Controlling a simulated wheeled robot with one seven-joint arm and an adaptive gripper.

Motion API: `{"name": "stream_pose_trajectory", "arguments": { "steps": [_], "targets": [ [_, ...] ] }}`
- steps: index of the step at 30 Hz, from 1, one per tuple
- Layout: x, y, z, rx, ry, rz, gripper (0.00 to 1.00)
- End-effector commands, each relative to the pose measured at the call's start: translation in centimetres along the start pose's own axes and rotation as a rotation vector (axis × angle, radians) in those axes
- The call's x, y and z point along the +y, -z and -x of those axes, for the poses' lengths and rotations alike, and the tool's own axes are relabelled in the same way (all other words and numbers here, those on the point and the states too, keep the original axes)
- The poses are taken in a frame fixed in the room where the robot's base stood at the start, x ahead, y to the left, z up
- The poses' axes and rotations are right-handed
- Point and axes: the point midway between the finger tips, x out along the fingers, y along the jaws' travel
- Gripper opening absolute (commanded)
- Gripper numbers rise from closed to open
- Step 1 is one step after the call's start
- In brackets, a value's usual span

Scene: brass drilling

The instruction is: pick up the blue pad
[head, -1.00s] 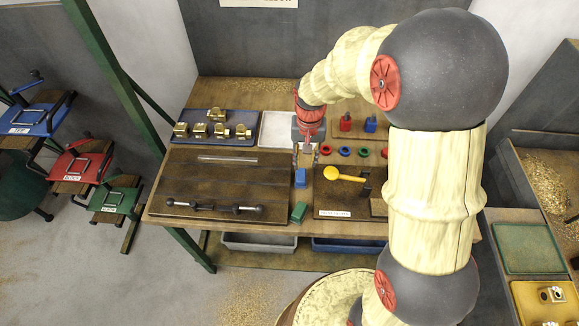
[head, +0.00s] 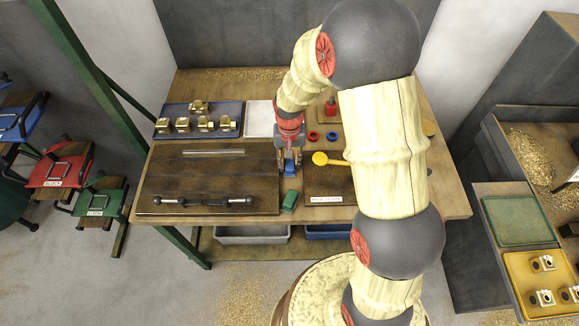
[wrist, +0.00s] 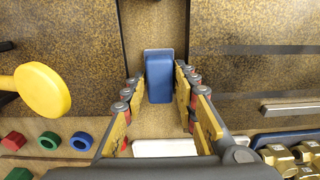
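The blue pad (wrist: 159,80) is a small upright-looking block with a pale far end, in the middle of the wrist view. It also shows below the gripper in the head view (head: 290,169), partly hidden by the fingers. My gripper (wrist: 158,82) is open, with one finger on each side of the pad. A narrow gap seems to show beside the pad; I cannot tell whether either finger touches it. In the head view my gripper (head: 290,162) points down at the bench over the pad.
A green block (head: 289,201) lies just in front of the pad. A dark board (head: 210,170) with a rod is on the left. A yellow round-ended tool (head: 322,158) is on the right, with red and blue rings behind it. A blue tray (head: 170,112) holds several brass parts.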

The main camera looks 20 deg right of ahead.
Motion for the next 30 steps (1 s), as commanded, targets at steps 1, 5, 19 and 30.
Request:
{"name": "stream_pose_trajectory", "arguments": {
  "steps": [1, 5, 19, 30],
  "targets": [
    [-0.01, 0.05, 0.08, 0.001, 0.000, 0.000, 0.29],
    [0.00, 0.05, 0.13, 0.001, 0.000, 0.000, 0.28],
    [0.00, 0.05, 0.15, 0.001, 0.000, 0.000, 0.01],
    [-0.01, 0.07, 0.48, 0.002, 0.001, 0.000, 0.00]
  ]
}}
